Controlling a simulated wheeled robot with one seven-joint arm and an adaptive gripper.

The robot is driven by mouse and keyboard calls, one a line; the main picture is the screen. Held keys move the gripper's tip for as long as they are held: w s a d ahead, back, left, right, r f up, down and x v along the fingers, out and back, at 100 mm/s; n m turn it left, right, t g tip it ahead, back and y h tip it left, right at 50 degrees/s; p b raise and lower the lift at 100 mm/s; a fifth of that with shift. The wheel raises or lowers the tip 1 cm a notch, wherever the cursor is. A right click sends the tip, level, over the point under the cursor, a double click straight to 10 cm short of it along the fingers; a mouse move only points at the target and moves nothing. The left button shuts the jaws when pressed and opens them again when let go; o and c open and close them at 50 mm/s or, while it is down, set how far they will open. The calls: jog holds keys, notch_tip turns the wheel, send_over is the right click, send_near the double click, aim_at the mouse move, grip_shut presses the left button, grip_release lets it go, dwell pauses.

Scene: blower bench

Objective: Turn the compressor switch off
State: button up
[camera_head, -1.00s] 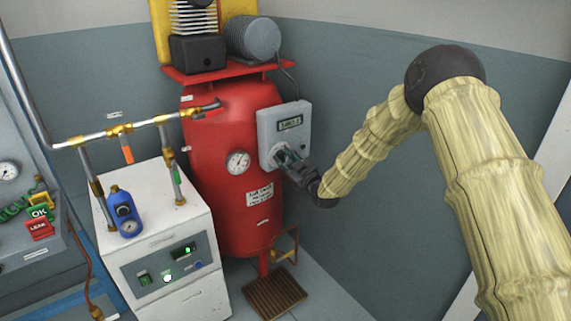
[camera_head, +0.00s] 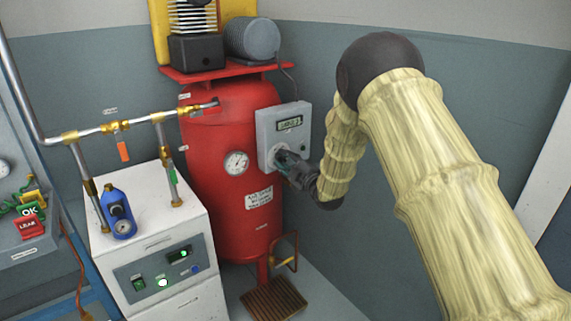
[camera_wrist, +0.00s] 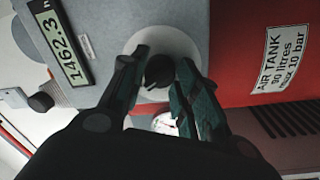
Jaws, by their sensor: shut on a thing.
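The compressor switch is a dark round knob (camera_wrist: 160,71) on a pale round plate (camera_wrist: 185,42), on the front of the grey control box (camera_head: 291,118). In the wrist view the knob sits between the two fingers of my gripper (camera_wrist: 158,75), which is shut on it. In the head view my gripper (camera_head: 285,162) covers the knob at the lower part of the box. The knob's pointer direction is hard to tell.
The red air tank (camera_head: 215,190) with a gauge (camera_head: 236,163) stands left of and behind the box. A white dryer cabinet (camera_head: 160,240), pipes with valves and a blue filter unit (camera_head: 117,212) stand further left. The wall to the right is bare.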

dwell(0.4)
jog(key=o, duration=1)
jog(key=v, duration=1.2)
